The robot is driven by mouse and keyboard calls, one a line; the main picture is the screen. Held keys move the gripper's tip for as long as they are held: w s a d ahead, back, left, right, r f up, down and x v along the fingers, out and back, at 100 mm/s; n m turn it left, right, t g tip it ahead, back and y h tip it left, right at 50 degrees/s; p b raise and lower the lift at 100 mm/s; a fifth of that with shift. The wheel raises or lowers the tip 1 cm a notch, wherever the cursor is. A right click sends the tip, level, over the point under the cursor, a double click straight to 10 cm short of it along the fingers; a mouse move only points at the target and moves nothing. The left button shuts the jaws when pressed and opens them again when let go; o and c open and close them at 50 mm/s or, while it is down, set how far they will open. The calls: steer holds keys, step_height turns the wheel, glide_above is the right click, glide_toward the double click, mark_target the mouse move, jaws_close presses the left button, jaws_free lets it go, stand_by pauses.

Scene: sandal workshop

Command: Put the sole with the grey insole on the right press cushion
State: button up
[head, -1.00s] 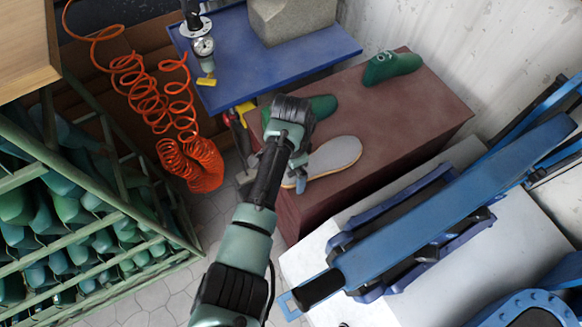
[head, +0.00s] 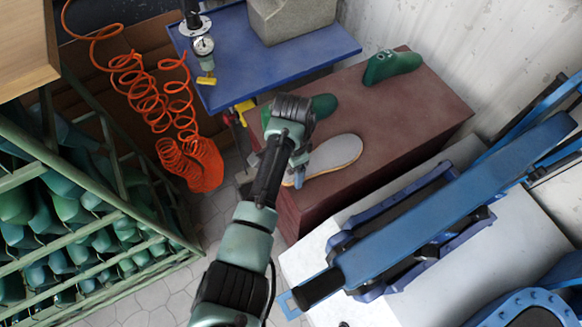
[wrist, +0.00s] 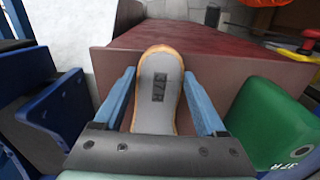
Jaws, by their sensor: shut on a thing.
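The sole with the grey insole (head: 335,153) has a tan edge and shows over the top of the dark red box in the head view. Whether the sole still touches the box is hard to tell. The blue press (head: 440,205) stands on a white top at the right. Its long blue beam covers much of it, and I cannot clearly make out the right cushion.
The dark red box (head: 420,115) carries a green last (head: 390,66) and another green last (head: 323,105) beside my gripper. A blue table (head: 280,60) stands behind. Orange coiled hose (head: 200,165) and a green rack of lasts (head: 90,170) are at the left.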

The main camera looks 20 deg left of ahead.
steer(key=shift+w+d+r+p, duration=0.2)
steer(key=shift+w+d+r, duration=0.15)
steer(key=shift+r, duration=0.15)
steer(key=shift+w+d+r+p, duration=0.25)
steer(key=shift+w+r, duration=0.1)
steer(key=shift+r, duration=0.15)
